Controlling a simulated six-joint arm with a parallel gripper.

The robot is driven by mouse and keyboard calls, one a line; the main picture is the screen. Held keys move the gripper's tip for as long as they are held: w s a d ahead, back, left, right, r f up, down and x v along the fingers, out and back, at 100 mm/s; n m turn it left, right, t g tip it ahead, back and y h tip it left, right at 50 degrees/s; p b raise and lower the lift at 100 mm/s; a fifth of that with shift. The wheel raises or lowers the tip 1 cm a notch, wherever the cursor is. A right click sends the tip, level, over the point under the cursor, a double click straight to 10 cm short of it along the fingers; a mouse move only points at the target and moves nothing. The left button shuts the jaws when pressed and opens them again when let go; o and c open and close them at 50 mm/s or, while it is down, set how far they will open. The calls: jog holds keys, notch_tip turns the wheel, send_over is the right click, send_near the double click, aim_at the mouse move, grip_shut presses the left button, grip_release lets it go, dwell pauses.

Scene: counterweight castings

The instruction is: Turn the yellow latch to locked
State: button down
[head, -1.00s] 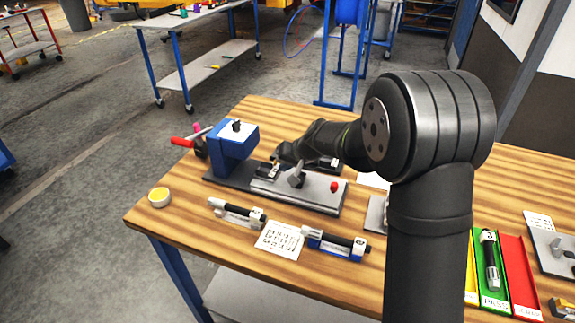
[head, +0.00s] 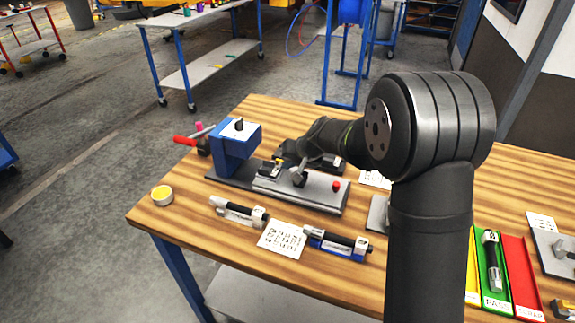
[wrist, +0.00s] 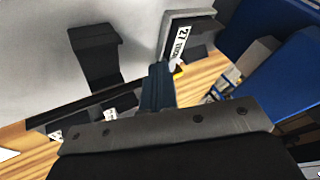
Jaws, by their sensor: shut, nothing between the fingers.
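My gripper (wrist: 157,88) is shut and empty, its narrow dark fingers together in the middle of the wrist view. A small yellow piece (wrist: 180,71), perhaps part of the latch, shows just right of the fingertips. The fingers hide much around it, so I cannot tell whether they touch it or how the latch is turned. In the head view my gripper (head: 287,152) is low over the back of a fixture with a blue block (head: 232,150) and a grey plate (head: 318,194). No yellow latch stands out clearly there.
A labelled grey block (wrist: 184,38) stands close beyond the fingers, with blue bodies to the right. The plate carries a red knob (head: 336,186). Two cylinder-like units and a printed card (head: 282,239) lie in front. A yellow-filled cup (head: 162,195) stands at the left edge.

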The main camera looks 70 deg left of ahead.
jog(key=shift+w+a, duration=0.25)
jog(key=shift+w, duration=0.2)
jog(key=w, duration=0.1)
jog(key=w+d, duration=0.2)
jog(key=shift+w, duration=0.4)
jog(key=w+d+r+n+g, duration=0.15)
jog(key=w+d+r, duration=0.25)
jog(key=r, duration=0.4)
jog(key=shift+n+h, duration=0.4)
jog(key=shift+n, duration=0.15)
jog(key=x, duration=1)
jog(key=shift+s+d, duration=0.2)
jog(key=shift+s, duration=0.05)
jog(key=shift+s+a+r, duration=0.1)
jog(key=shift+s+a, duration=0.1)
jog(key=shift+s, duration=0.4)
jog(key=shift+s+a, duration=0.2)
jog(key=shift+s, duration=0.45)
jog(key=shift+s+a, duration=0.3)
jog(key=shift+s, duration=0.4)
